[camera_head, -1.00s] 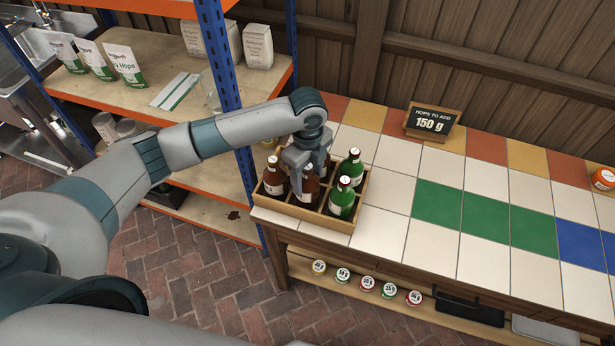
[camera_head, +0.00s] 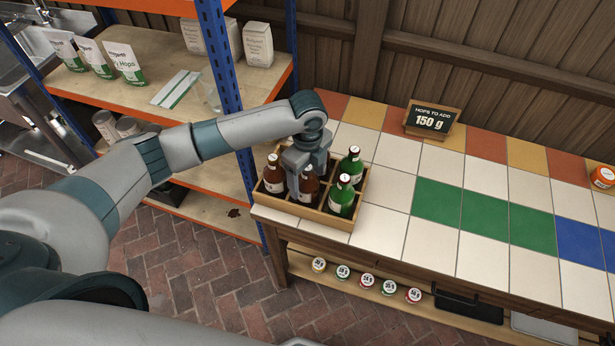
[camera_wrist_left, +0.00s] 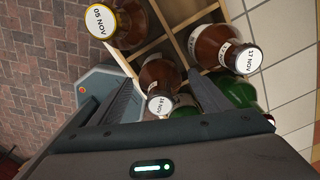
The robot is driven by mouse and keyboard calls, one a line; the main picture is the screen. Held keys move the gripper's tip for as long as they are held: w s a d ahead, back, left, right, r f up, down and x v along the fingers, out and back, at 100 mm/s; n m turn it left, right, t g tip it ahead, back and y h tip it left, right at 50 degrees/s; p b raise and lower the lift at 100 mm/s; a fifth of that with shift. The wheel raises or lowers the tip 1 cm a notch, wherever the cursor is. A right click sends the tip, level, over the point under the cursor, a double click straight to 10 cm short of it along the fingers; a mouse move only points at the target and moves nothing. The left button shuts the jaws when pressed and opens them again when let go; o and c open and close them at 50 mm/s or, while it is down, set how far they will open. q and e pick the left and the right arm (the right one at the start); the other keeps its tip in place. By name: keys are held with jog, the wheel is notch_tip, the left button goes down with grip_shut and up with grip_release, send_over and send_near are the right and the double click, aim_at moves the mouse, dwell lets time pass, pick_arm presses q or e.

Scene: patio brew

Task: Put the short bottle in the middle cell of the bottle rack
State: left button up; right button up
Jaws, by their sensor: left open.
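The bottle rack (camera_head: 295,208) is a wooden crate with cells at the left end of the tiled counter. A brown bottle (camera_head: 274,180) stands at its left, another brown bottle (camera_head: 310,190) in the front middle, and two green bottles (camera_head: 343,197) at its right. My left gripper (camera_head: 303,172) is down over the rack, open. Brown bottles 05 NOV (camera_wrist_left: 120,22) and 17 NOV (camera_wrist_left: 215,48) stand close by. The gripper hides the rack's back.
A blue-posted shelf (camera_head: 226,85) stands left of the counter. A sign reading 150 g (camera_head: 432,119) stands at the back of the counter (camera_head: 385,235). An orange-lidded jar (camera_head: 603,177) is at the far right. The coloured tiles between them are clear.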

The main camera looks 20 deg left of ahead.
pick_arm(q)
notch_tip(320, 180, up, 11)
jog(key=b, duration=0.3)
jog(key=shift+b, duration=0.35)
jog(key=shift+r, duration=0.6)
